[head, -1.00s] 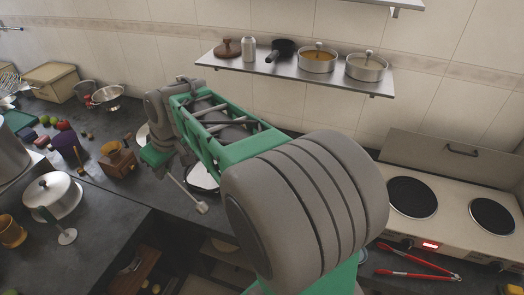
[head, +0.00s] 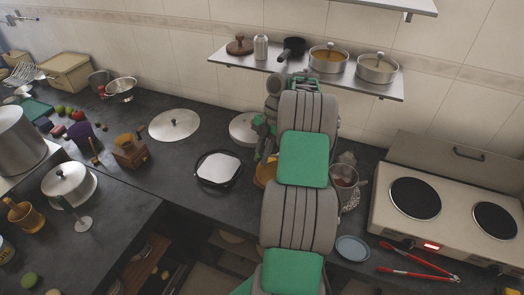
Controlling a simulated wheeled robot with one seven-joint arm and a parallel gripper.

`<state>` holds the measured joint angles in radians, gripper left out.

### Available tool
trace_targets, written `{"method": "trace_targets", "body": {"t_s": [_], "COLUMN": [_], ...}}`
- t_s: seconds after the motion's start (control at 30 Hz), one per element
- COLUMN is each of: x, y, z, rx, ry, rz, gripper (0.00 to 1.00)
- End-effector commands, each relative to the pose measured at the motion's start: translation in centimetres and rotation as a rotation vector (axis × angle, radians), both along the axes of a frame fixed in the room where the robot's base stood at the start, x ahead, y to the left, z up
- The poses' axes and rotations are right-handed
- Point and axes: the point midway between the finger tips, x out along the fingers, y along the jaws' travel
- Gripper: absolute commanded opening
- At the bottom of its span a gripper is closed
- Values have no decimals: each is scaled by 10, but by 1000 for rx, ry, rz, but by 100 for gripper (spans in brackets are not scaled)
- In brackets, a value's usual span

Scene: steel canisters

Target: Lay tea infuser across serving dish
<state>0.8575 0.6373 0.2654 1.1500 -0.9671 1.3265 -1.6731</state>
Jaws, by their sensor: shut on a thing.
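My gripper (head: 262,138) shows only in part, at the left edge of my raised arm near the back of the counter. Its fingertips are mostly hidden behind the arm. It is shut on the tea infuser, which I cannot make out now. A squarish dish (head: 218,168) with a pale middle and dark rim lies on the counter, left of my gripper and apart from it. A small blue-grey dish (head: 353,248) lies near the front edge, right of my arm. I cannot tell for sure which of these is the serving dish.
A round steel lid (head: 174,124) lies on the counter at left, with a wooden grinder (head: 129,151) nearby. A metal pot (head: 343,181) stands right of my arm. The hob (head: 452,205) and red tongs (head: 418,262) are further right. A wall shelf (head: 226,57) with pots hangs above.

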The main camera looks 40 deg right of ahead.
Motion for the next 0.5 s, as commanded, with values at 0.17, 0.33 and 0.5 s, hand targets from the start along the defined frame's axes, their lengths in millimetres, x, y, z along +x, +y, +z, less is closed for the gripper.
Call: {"method": "trace_targets", "body": {"t_s": [0.17, 0.33, 0.5], "x": [0, 0, 0], "y": [0, 0, 0], "z": [-32, -56, -75], "rx": [-1, -1, -2], "ry": [-1, -1, -1], "rz": [-1, -1, -1], "gripper": [0, 0, 0]}}
